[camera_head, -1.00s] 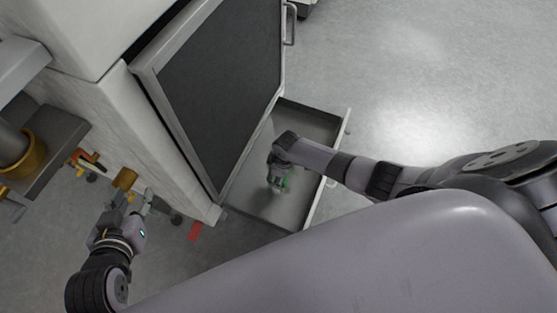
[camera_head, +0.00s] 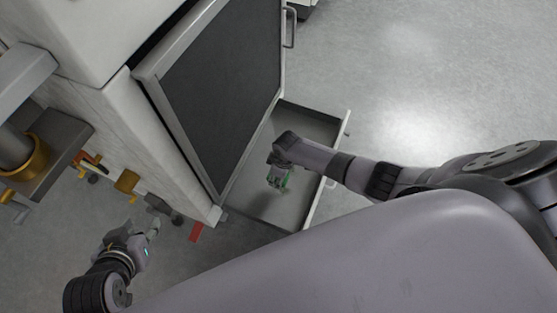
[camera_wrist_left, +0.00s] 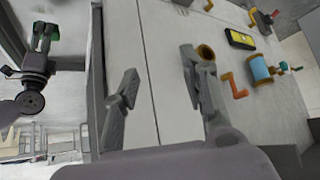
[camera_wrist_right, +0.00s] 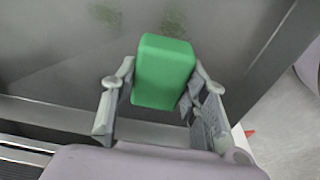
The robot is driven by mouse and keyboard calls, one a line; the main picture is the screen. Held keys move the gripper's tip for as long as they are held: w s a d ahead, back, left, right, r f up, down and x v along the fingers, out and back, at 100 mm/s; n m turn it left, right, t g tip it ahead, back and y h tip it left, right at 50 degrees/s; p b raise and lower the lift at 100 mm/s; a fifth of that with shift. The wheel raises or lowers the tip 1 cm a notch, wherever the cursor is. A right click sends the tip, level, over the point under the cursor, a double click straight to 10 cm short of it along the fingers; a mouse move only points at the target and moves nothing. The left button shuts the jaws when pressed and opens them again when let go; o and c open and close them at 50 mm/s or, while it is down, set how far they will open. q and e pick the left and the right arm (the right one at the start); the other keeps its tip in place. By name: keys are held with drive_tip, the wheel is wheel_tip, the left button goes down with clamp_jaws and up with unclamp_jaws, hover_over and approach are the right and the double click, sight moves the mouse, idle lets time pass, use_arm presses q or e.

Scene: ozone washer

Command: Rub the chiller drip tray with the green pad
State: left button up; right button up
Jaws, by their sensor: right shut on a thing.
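The drip tray (camera_head: 255,206) is a grey, shallow, drawer-like tray pulled out at the foot of the cabinet in the head view. In the right wrist view its grey floor (camera_wrist_right: 60,60) carries two faint greenish smudges (camera_wrist_right: 172,20) beyond the pad. My right gripper (camera_head: 277,180) is inside the tray area, shut on the green pad (camera_wrist_right: 165,72). The pad is held between both fingers; whether it touches the tray floor I cannot tell. My left gripper (camera_head: 140,232) is beside the cabinet at the lower left; its fingers (camera_wrist_left: 165,95) are apart and empty.
The chiller cabinet (camera_head: 150,140) with a dark panel (camera_head: 225,90) stands left of and behind the tray. Valves and handles (camera_head: 127,180) stick out of its side near my left gripper. A red mark (camera_head: 196,231) lies on the floor. The floor at right is clear.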

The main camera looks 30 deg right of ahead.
drive_tip(key=shift+r, duration=0.2)
drive_tip(key=shift+r+p, duration=0.45)
drive_tip(key=shift+p, duration=0.2)
drive_tip(key=shift+r+p, duration=0.75)
drive_tip(key=shift+p, duration=0.05)
use_arm(q)
drive_tip(key=s+a+f+g+y, duration=0.1)
drive_tip(key=s+g, duration=0.3)
drive_tip(key=s, duration=0.4)
drive_tip(key=shift+a+f, duration=0.15)
drive_tip(key=shift+a, duration=0.6)
